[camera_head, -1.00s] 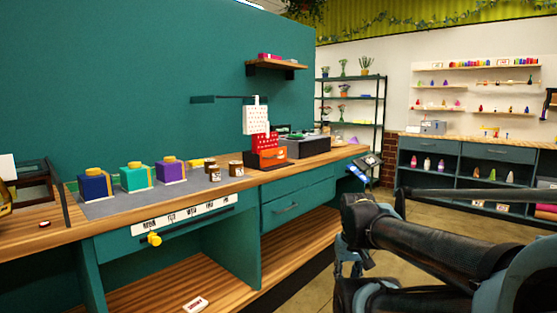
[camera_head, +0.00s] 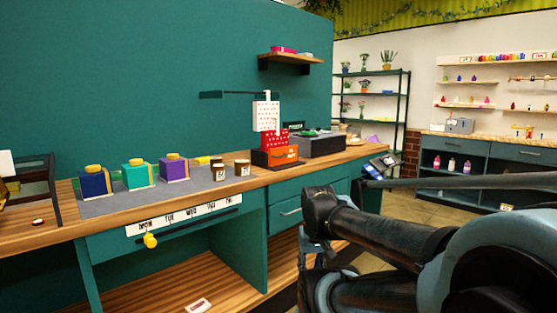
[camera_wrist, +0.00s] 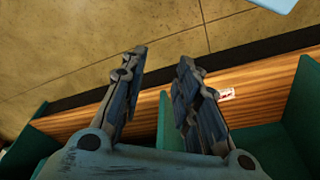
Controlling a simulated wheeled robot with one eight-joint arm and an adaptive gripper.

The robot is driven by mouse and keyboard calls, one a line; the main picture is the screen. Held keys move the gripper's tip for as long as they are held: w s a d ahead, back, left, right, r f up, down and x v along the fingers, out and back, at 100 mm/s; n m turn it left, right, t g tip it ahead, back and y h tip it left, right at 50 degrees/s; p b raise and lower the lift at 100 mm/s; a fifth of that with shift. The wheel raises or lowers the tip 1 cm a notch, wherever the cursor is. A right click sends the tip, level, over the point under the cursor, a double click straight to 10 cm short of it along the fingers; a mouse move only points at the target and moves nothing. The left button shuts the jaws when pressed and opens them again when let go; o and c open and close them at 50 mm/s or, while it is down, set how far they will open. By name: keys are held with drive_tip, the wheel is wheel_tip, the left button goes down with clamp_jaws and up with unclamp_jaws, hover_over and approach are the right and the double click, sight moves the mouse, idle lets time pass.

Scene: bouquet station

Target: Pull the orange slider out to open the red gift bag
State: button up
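The red gift bag (camera_head: 273,140) stands on the wooden counter against the teal wall, in the head view. The orange slider (camera_head: 284,153) shows as an orange patch low on its front; its details are too small to tell. A white dotted panel (camera_head: 266,115) rises above the bag. My gripper (camera_wrist: 164,68) is open and empty in the wrist view, its two fingers apart above the floor and a low wooden shelf. In the head view it hangs in front of the counter, right of and below the bag, well apart from it. Neither bag nor slider shows in the wrist view.
Blue, mint and purple boxes (camera_head: 174,168) stand on a grey mat (camera_head: 110,204), with brown cups (camera_head: 242,167) to their right. A dark machine (camera_head: 315,144) stands right of the bag. A wall shelf (camera_head: 290,57) hangs above. The counter front has drawers (camera_head: 290,211) and an open lower shelf.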

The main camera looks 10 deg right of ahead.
sight(282, 156)
drive_tip(key=w+a+r+m+t+y, duration=0.2)
drive_tip(key=w+r+m+y, duration=0.1)
drive_tip(key=w+r, duration=0.55)
drive_tip(key=w+a+r+m+t+y, duration=0.25)
drive_tip(key=w+r, duration=0.35)
drive_tip(key=w, duration=0.6)
drive_tip(key=w+d+r+m+t+y, duration=0.25)
drive_tip(key=w+d+r, duration=0.4)
drive_tip(key=w, duration=0.45)
drive_tip(key=w+d+r+m+t+y, duration=0.1)
drive_tip(key=w+d+r+m+t, duration=0.3)
drive_tip(key=w+d, duration=0.55)
drive_tip(key=shift+n+g, duration=0.3)
drive_tip(key=shift+n, duration=0.2)
drive_tip(key=x, duration=0.6)
drive_tip(key=r+x, duration=0.1)
drive_tip(key=x, duration=0.5)
drive_tip(key=a+r+x, duration=0.1)
drive_tip(key=x, duration=0.5)
drive_tip(key=shift+w+a+f, duration=0.1)
drive_tip(key=shift+a+f, duration=0.05)
drive_tip(key=shift+a, duration=0.15)
